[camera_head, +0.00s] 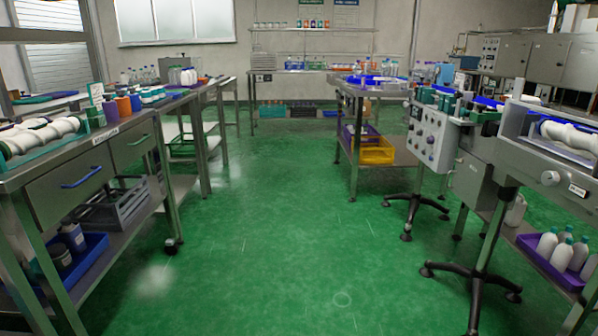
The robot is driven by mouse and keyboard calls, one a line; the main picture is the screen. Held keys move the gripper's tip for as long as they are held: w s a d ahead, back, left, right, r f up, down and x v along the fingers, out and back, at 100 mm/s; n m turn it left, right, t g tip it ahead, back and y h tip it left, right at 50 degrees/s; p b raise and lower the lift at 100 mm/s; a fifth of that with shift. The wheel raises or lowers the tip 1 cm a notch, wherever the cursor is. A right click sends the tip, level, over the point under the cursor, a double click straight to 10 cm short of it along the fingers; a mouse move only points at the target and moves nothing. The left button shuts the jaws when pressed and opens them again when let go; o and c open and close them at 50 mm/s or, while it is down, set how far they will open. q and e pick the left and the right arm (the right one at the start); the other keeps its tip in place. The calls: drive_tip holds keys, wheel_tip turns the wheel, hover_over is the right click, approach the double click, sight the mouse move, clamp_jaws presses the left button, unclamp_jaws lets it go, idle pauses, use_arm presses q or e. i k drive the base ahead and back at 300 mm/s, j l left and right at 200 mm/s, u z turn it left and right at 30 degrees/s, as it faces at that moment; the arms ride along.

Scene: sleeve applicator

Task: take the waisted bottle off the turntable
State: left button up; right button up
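Neither of my grippers shows in the head view. I cannot pick out the waisted bottle for certain. A blue round tray-like thing (376,80) with small items around it sits on the steel table at the back middle; I cannot tell whether it is the turntable. White, wavy rounded shapes (570,134) lie in the machine at the right edge. Similar white shapes (42,132) lie in a teal tray at the left edge. They are too unclear to name.
The green floor (260,215) is open down the middle. A steel bench (75,170) with a drawer lines the left. A control box (431,138) on a wheeled stand is at right. A purple crate (558,265) holds white bottles low at right. A yellow crate (374,151) is under the middle table.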

sight(357, 70)
drive_tip(key=i, duration=5)
